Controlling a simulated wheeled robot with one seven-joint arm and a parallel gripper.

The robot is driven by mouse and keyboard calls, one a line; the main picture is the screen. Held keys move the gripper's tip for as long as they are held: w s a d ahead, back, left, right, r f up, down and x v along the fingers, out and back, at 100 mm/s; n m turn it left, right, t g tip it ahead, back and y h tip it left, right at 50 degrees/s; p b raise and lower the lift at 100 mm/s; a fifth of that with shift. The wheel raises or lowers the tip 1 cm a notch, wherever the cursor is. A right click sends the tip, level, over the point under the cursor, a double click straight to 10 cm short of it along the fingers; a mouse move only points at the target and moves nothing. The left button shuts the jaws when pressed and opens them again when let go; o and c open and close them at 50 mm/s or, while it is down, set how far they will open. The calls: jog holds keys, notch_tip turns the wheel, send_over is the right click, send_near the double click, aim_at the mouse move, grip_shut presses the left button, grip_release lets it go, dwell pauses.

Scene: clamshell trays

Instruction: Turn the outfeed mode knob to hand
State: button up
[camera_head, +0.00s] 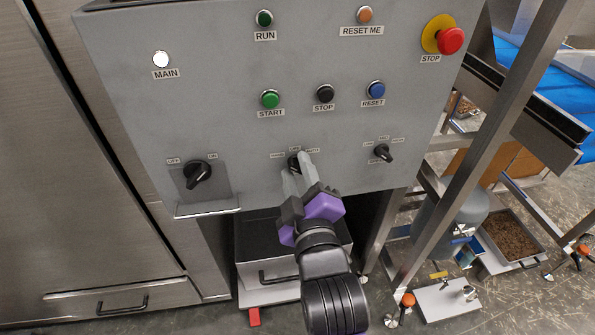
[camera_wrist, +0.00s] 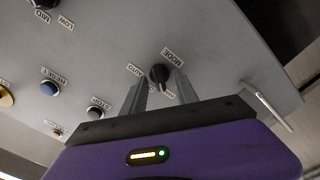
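The mode knob (camera_head: 293,162) is a small black rotary knob at the lower middle of the grey panel, with position labels around its top. The right label reads AUTO; the left one is too small to read surely. In the wrist view the knob (camera_wrist: 160,74) sits beside a MODE label, and which position it points to is not clear. My gripper (camera_head: 298,172) is at the knob, its two grey fingers pointing at the panel. In the wrist view the fingers (camera_wrist: 160,92) are apart, with the knob showing between their tips; contact cannot be told.
The black OFF/ON switch (camera_head: 198,174) is left of the knob, above a small metal ledge (camera_head: 208,210). Another black knob (camera_head: 384,153) is to the right. Push buttons, including blue RESET (camera_head: 376,89), and a red emergency stop (camera_head: 450,41) sit above.

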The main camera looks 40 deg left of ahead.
jog(key=b+v, duration=0.1)
jog(key=v, duration=0.6)
jog(key=shift+s+d, duration=0.25)
jog(key=shift+d, duration=0.05)
dwell(0.6)
